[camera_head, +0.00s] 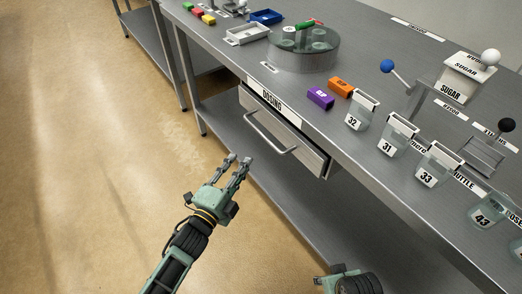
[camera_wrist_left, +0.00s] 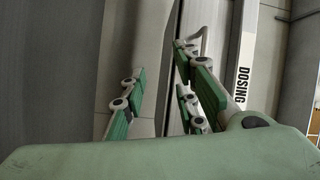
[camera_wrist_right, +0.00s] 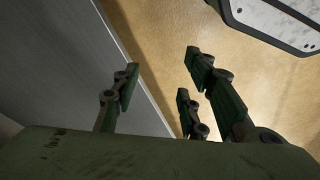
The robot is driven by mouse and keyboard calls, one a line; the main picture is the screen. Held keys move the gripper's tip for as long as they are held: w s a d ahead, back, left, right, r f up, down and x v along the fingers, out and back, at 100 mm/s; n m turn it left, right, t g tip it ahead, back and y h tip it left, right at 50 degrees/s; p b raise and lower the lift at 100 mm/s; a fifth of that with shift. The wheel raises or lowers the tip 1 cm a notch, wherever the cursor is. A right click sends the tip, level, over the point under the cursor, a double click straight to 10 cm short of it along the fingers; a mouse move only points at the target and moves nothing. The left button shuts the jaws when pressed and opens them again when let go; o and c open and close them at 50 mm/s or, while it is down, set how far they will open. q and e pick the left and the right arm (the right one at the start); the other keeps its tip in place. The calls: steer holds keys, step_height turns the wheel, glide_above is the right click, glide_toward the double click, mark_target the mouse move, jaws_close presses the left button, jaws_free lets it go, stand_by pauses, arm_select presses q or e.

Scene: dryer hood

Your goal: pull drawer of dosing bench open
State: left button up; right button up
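The dosing bench (camera_head: 225,62) has a grey drawer (camera_head: 300,150) under its top, with a white DOSING label along its upper edge. The label (camera_wrist_left: 244,75) also shows in the left wrist view. A bar handle (camera_head: 268,136) runs across the drawer front. The drawer looks shut or nearly so. My left gripper (camera_head: 238,163) is open and empty, in front of and below the handle, apart from it. Its spread fingers (camera_wrist_left: 160,95) show in the left wrist view. My right gripper (camera_wrist_right: 158,85) is open and empty; in the head view only part of its arm shows at the bottom edge.
The bench top holds a round glass turntable (camera_head: 303,50), purple (camera_head: 320,98) and orange (camera_head: 340,87) blocks, several numbered jars and a sugar dispenser (camera_head: 466,75). A lower shelf (camera_head: 300,190) lies beneath the drawer. The floor (camera_head: 90,150) at left is clear.

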mark_target(261, 133)
arm_select(q)
steer(key=w+d+r+m, duration=0.1)
steer(key=w+d+r, duration=0.1)
steer(key=w+d+r+m+h+b, duration=0.1)
steer(key=w+d+r, duration=0.1)
steer(key=r, duration=0.1)
steer(key=w+d+r+t+h, duration=0.1)
steer(key=w+d+r, duration=0.1)
steer(key=shift+w+d+r+m+b, duration=0.2)
steer(key=shift+w+m+b, duration=0.1)
steer(key=shift+m+b, duration=0.1)
arm_select(e)
steer(key=r, duration=0.3)
steer(key=w+r, duration=0.1)
steer(key=r, duration=0.1)
steer(key=shift+d+r, duration=0.2)
arm_select(q)
steer(key=shift+c, duration=0.5)
jaws_close()
